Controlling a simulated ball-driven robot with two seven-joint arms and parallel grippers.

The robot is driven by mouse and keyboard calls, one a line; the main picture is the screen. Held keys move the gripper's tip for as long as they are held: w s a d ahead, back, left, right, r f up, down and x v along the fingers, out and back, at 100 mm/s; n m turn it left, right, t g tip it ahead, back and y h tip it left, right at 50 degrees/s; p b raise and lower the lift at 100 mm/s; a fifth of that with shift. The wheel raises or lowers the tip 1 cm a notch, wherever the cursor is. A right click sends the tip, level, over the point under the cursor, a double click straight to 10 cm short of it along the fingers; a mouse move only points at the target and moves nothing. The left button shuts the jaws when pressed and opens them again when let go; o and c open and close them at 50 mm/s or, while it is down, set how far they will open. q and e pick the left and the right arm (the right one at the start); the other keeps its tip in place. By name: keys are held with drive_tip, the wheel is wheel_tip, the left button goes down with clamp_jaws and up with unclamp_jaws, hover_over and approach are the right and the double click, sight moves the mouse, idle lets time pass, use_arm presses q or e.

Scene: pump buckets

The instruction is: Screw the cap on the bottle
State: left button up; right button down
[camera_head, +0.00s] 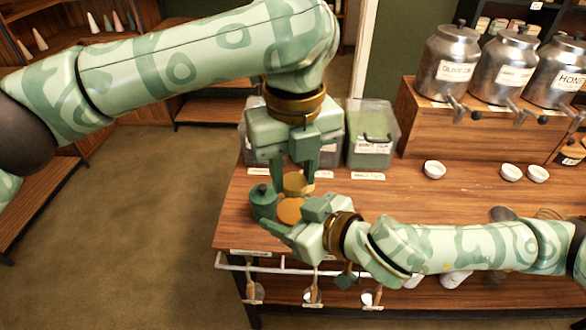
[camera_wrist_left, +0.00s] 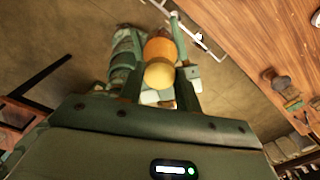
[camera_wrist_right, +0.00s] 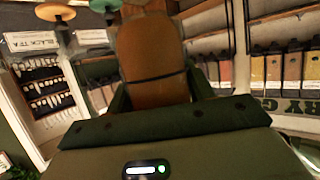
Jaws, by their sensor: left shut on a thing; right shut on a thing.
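My left gripper (camera_head: 296,176) points down over the front left of the table and is shut on a round gold cap (camera_head: 297,184). The cap also shows as a yellow disc between the fingers in the left wrist view (camera_wrist_left: 159,75). My right gripper (camera_head: 300,222) comes in from the right, just below, shut on an orange-brown bottle (camera_head: 290,211). The bottle fills the middle of the right wrist view (camera_wrist_right: 152,60). The cap overlaps the bottle in the head and left wrist views. I cannot tell whether they touch.
A green lidded container (camera_head: 262,203) shows left of the bottle. Clear bins (camera_head: 371,140) stand at the table's back. Steel dispensers (camera_head: 446,65) stand on a wooden riser, with small white bowls (camera_head: 434,170) in front. Scoops (camera_head: 312,292) hang below the front rail.

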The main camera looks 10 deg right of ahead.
use_arm(q)
drive_tip(key=m, duration=0.7)
drive_tip(key=shift+w, duration=0.1)
drive_tip(key=m, duration=1.2)
drive_tip(key=shift+d, duration=0.1)
drive_tip(key=o, duration=0.9)
drive_tip(key=shift+s+r, duration=0.2)
drive_tip(key=shift+r, duration=2.05)
drive_tip(key=shift+c, duration=0.2)
